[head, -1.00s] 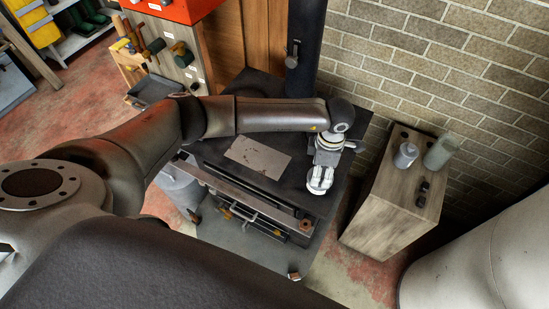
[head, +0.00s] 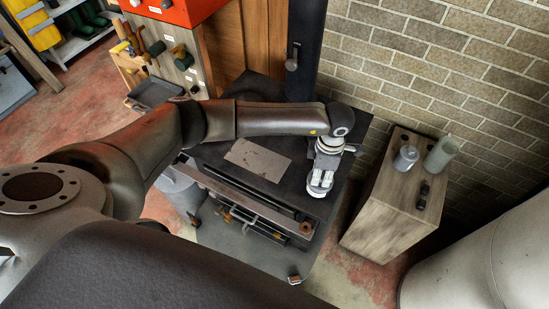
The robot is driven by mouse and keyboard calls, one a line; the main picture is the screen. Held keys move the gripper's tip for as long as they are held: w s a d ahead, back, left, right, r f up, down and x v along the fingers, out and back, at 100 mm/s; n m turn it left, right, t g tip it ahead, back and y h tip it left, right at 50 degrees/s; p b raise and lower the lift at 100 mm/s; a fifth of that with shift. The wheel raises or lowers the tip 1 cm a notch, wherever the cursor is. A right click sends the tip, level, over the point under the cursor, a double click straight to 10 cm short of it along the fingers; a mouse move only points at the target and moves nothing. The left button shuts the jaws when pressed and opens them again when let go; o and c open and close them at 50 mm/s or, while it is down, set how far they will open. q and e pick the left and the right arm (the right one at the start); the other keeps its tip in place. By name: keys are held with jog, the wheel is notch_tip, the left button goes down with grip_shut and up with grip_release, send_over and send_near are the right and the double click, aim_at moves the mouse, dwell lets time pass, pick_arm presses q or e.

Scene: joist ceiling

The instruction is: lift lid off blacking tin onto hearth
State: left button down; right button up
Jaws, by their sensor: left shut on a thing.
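My left gripper (head: 320,186) is over the right part of the dark stove top, near its front right corner, pointing down. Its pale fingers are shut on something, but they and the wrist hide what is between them. The blacking tin and its lid cannot be made out separately in this view. The grey hearth plate (head: 235,248) lies on the floor in front of the stove (head: 215,157), lower than the stove top. My right gripper does not show.
A flat rusty plate (head: 258,160) lies on the stove top left of the gripper. A front rail (head: 250,200) borders the stove. A wooden cabinet (head: 378,225) with bottles stands right. A small object (head: 294,279) sits at the hearth's front edge. Much of the hearth is clear.

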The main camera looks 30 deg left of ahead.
aim_at(322, 175)
pick_arm(q)
jog(key=shift+r+p, duration=1.85)
jog(key=shift+r, duration=1.7)
